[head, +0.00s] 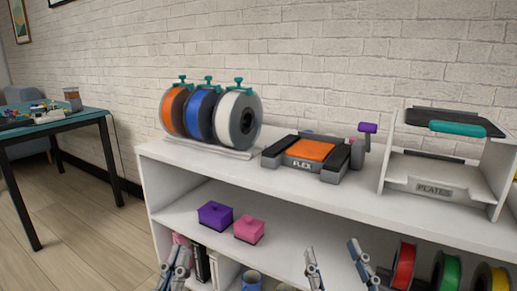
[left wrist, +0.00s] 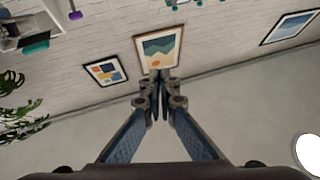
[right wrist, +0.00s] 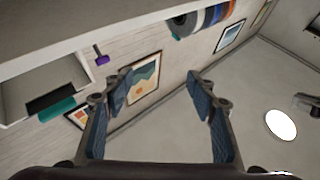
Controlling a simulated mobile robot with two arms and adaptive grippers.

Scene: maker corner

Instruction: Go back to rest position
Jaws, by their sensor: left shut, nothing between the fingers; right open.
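My left gripper (head: 176,268) is at the bottom of the head view, in front of the lower shelf. In the left wrist view its fingers (left wrist: 162,90) are together with nothing between them. My right gripper (head: 338,268) is at the bottom of the head view, right of the left one. Its two fingers stand apart and empty, and the right wrist view (right wrist: 162,85) shows the same wide gap. Both grippers are apart from the shelf objects as far as I can see.
The white shelf unit (head: 300,208) carries orange, blue and white spools (head: 243,122), a FLEX device (head: 302,163) and a PLATES rack (head: 440,190). Purple (head: 215,215) and pink (head: 249,230) boxes sit below, near red and green spools (head: 404,266). A table (head: 60,128) stands left; floor between is clear.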

